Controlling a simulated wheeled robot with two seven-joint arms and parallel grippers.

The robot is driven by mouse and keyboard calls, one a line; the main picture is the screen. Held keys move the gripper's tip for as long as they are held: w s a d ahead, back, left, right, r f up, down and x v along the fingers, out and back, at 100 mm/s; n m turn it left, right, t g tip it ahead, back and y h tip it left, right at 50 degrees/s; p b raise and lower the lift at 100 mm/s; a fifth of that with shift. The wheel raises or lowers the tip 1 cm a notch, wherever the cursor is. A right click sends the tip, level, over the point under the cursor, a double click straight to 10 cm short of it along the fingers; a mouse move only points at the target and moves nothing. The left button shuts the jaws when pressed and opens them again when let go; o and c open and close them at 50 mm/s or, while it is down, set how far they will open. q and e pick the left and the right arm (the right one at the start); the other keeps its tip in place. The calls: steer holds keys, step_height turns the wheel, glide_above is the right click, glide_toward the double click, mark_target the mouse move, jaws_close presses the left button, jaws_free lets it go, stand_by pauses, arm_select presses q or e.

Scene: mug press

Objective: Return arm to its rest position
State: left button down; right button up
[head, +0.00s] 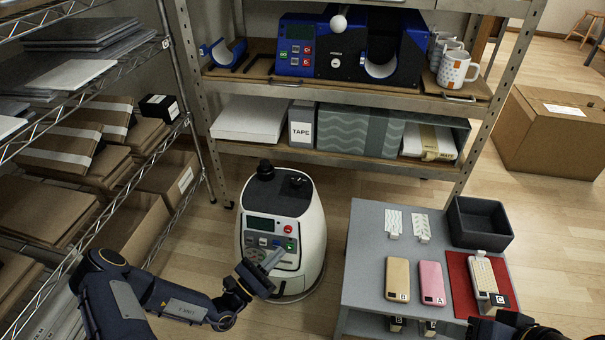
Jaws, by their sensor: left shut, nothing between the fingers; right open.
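My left arm comes in from the lower left. Its gripper (272,259) is shut and empty, in front of the button panel of a white rounded machine (312,230); I cannot tell whether it touches the panel. My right gripper (488,322) is only partly in view at the bottom right edge, by the front of the grey table (365,240). It is open, with no object seen in it. The blue and black mug press (338,55) stands on the shelf at the back, with several mugs (455,68) to its right.
On the table lie a tan phone case (398,279), a pink one (432,283), and a white patterned one (482,275) on a red mat (457,275). A dark tray (478,222) stands behind. A wire rack (165,110) is at left; a cardboard box (550,130) is at right.

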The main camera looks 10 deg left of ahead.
arm_select(q)
steer(key=s+d+r+m+g+h, duration=0.1)
steer(key=s+d+r+m+g, duration=0.1)
steer(key=s+r+m+g, duration=0.5)
steer(key=s+d+r+m+g+h, duration=0.15)
steer(key=s+r+m+g, duration=0.25)
steer(key=r+m+g, duration=0.7)
steer(key=s+a+r+m+t+y, duration=0.3)
steer(key=s+a+r+m+y, duration=0.1)
steer(key=s+y, duration=0.25)
steer(key=s+a+r+m+t+y, duration=0.3)
steer(key=s+a+m+y, duration=0.15)
steer(key=s, duration=0.25)
step_height(320, 180, up, 33)
steer(key=p, duration=3.3)
steer(key=shift+r, duration=0.15)
steer(key=shift+s, duration=0.1)
